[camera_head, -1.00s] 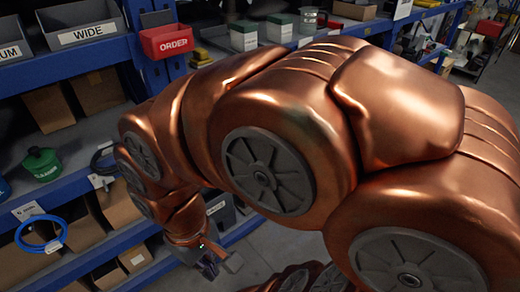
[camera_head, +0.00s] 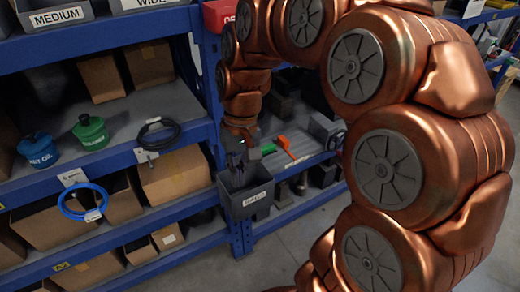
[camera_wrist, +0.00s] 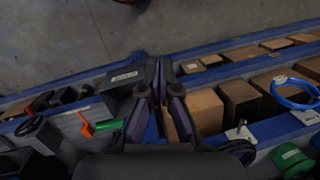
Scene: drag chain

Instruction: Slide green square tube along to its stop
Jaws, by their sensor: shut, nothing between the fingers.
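The green tube (camera_head: 268,149) shows as a short bright green piece on the shelf in the head view, with an orange part (camera_head: 288,147) at its right end. Both also show in the wrist view, the green tube (camera_wrist: 110,124) left of the fingers and the orange part (camera_wrist: 85,124) beyond it. My gripper (camera_head: 237,168) points down just left of the tube, near the grey labelled bin. In the wrist view my gripper (camera_wrist: 160,88) is shut and empty, apart from the tube. My wrist hides part of the tube in the head view, and its stop cannot be made out.
The grey bin (camera_head: 246,195) hangs on the shelf front close below my gripper. A blue shelf post (camera_head: 241,236) stands below it. A black cable coil (camera_head: 158,134) and blue cable coil (camera_head: 84,203) hang at left. Open floor (camera_head: 310,235) lies in front.

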